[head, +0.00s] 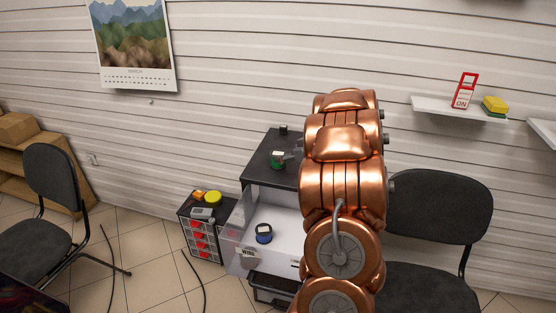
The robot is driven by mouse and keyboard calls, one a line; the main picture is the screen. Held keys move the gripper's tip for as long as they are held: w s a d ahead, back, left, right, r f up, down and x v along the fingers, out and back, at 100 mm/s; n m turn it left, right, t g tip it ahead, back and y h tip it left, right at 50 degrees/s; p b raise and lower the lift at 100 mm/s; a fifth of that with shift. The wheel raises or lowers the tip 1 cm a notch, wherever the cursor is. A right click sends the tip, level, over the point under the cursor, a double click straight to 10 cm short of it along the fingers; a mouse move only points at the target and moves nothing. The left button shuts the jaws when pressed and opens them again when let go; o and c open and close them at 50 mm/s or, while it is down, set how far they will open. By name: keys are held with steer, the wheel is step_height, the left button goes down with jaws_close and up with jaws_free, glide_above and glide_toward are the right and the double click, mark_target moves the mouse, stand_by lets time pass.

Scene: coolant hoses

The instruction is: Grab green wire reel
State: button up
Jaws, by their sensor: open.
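A small green wire reel (277,160) stands on the dark top of a cabinet (262,148) in the head view, left of my copper arm. My gripper (293,154) shows only as a small grey part just right of the reel; the rest is hidden behind my arm. It is open, and I cannot tell whether it touches the reel. A blue reel (264,234) lies in the cabinet's open white drawer (284,222), which bears a label reading WIRE.
A small black item (283,130) stands at the cabinet's back edge. A small drawer unit (202,240) with red contents stands to the left. Dark chairs (50,190) (440,215) flank the area. A wall shelf (450,111) hangs at right.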

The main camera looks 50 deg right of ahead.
mark_target(279, 153)
steer(key=shift+p+x, duration=0.7)
steer(key=shift+x, duration=2.45)
steer(key=shift+s+d+f, duration=0.1)
steer(key=shift+d+f, duration=0.1)
steer(key=shift+c, duration=0.2)
steer(key=c, duration=1.5)
steer(key=shift+o, duration=0.2)
steer(key=shift+r, duration=0.5)
step_height(279, 153, up, 3)
steer(key=shift+f+b, duration=0.15)
steer(key=shift+b, duration=0.15)
steer(key=s+a+b, duration=0.1)
steer(key=s+a, duration=0.2)
steer(key=s, duration=0.4)
steer(key=s+a+r+b, duration=0.1)
steer(key=s+a+b, duration=0.1)
steer(key=s+a, duration=0.2)
steer(key=s, duration=0.3)
steer(key=shift+r, duration=0.2)
